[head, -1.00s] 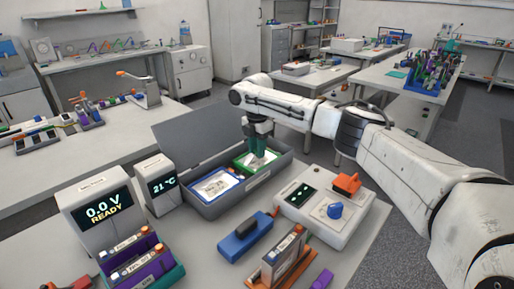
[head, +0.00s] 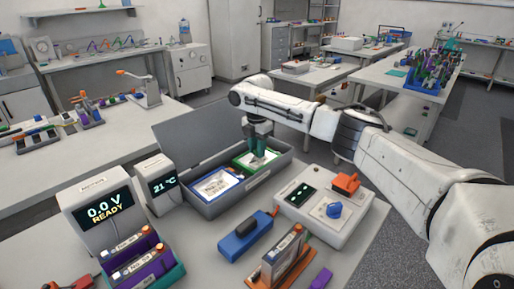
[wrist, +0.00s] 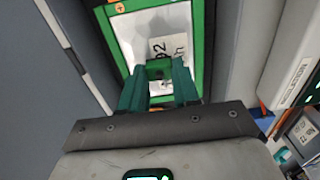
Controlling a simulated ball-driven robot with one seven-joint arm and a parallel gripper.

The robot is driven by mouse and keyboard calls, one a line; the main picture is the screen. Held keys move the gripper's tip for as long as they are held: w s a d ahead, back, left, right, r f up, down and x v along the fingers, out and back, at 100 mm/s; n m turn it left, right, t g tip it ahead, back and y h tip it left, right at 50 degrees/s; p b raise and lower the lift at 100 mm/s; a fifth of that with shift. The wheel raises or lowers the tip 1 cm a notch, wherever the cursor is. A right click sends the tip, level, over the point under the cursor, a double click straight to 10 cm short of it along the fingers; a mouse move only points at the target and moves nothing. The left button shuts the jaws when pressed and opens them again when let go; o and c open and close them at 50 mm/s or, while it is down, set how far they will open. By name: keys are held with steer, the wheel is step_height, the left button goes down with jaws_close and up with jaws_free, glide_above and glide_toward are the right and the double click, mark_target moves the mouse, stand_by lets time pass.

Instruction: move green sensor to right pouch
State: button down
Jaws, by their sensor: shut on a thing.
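My gripper (wrist: 160,84) points down into the grey open box and is shut on the small green sensor (wrist: 157,67), which shows between the fingertips. In the head view my gripper (head: 259,158) is over the right pouch, a white pouch in a green frame (head: 240,161). The green-framed pouch (wrist: 208,60) is also directly under the fingers in the wrist view. I cannot tell whether the sensor touches the pouch. The left pouch, in a blue frame (head: 213,187), lies beside it. The fingers hide part of the right pouch and most of the sensor in the head view.
The grey box (head: 237,193) has walls around both pouches and a raised lid (head: 195,152) behind. A white control unit (head: 318,220) stands close on the right. A blue clamp block (head: 245,238), an orange-based holder (head: 280,262) and a display unit (head: 95,212) stand in front.

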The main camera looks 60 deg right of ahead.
steer(key=shift+f, duration=0.45)
stand_by(0.3)
steer(key=c, duration=0.7)
jaws_free()
steer(key=shift+c, duration=0.2)
step_height(320, 180, up, 11)
steer(key=shift+b, duration=0.4)
